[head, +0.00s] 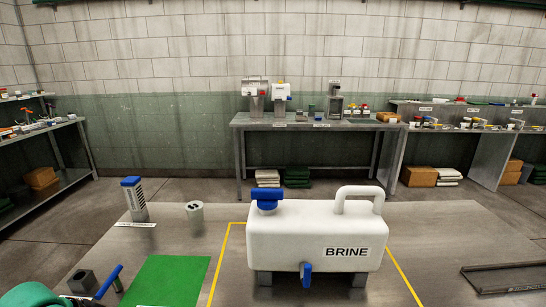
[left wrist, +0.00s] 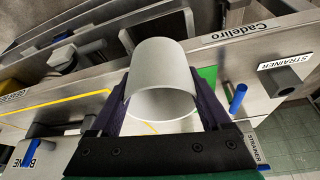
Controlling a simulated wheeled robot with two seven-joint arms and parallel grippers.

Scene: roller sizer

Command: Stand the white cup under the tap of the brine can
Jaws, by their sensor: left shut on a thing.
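The white brine can (head: 315,235) stands on the steel table, with a blue cap on top and a blue tap (head: 306,274) low on its front. The space below the tap shows no cup in the head view. In the left wrist view, my left gripper (left wrist: 160,88) is shut on the white cup (left wrist: 160,62), a hollow pale cylinder with its open end facing the camera. The fingers clasp it from both sides. The head view does not show the cup; only a teal part of my left arm shows at its bottom left corner. My right gripper is out of view.
A green mat (head: 165,281) lies left of the can, beyond a yellow line (head: 221,265). A grey block (head: 83,281) with a blue-handled part is farther left. A grey cylinder (head: 195,214) and a blue-topped tool (head: 134,198) stand behind. A dark tray (head: 506,277) is at right.

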